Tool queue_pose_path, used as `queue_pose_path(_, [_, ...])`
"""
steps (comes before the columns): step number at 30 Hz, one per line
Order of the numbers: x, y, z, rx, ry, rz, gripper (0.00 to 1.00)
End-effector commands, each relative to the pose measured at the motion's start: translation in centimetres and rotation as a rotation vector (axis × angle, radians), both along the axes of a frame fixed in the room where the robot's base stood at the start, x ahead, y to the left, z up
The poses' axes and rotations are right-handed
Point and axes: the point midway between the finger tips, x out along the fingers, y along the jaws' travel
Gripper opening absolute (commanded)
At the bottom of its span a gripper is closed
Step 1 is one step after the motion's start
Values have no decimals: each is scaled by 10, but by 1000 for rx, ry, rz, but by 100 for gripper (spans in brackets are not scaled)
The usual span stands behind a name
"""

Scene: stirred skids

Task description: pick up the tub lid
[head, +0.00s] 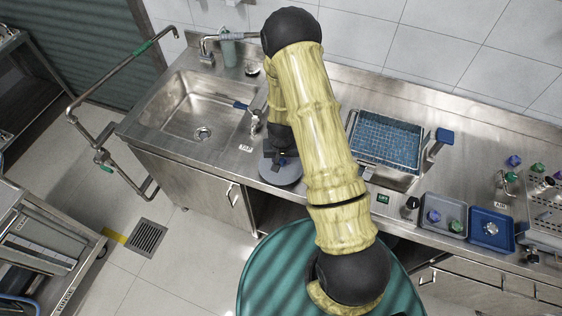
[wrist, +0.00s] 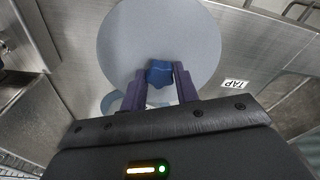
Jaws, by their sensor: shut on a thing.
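The tub lid is a round grey-blue disc (head: 284,175) with a blue knob at its centre, near the counter's front edge in the head view. In the wrist view the lid (wrist: 165,30) fills the upper middle. My gripper (wrist: 160,74) is shut on the blue knob (wrist: 159,73), one finger on each side. In the head view my gripper (head: 283,158) is over the lid, partly hidden by my arm. A pale blue curved rim (wrist: 112,101) shows below the lid in the wrist view; I cannot tell whether it touches the lid.
A steel sink (head: 190,105) lies to the left, with a TAP label (head: 246,149) on the counter. A blue mesh basket (head: 387,140) sits to the right. A grey tray (head: 440,214) and a blue tray (head: 491,230) stand farther right. A pipe frame (head: 110,80) stands left.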

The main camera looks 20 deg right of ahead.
Motion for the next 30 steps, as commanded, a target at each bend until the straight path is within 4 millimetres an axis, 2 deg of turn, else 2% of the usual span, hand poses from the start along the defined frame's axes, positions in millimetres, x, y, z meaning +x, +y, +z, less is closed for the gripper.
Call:
queue_pose_path(8, [1,0,44,-2,-7,2,7])
queue_pose_path(21, [1,1,137,1,-6,0,7])
queue_pose_path(25, [0,0,156,0,-3,0,7])
queue_pose_path(30, [0,-1,165,0,-1,-2,7])
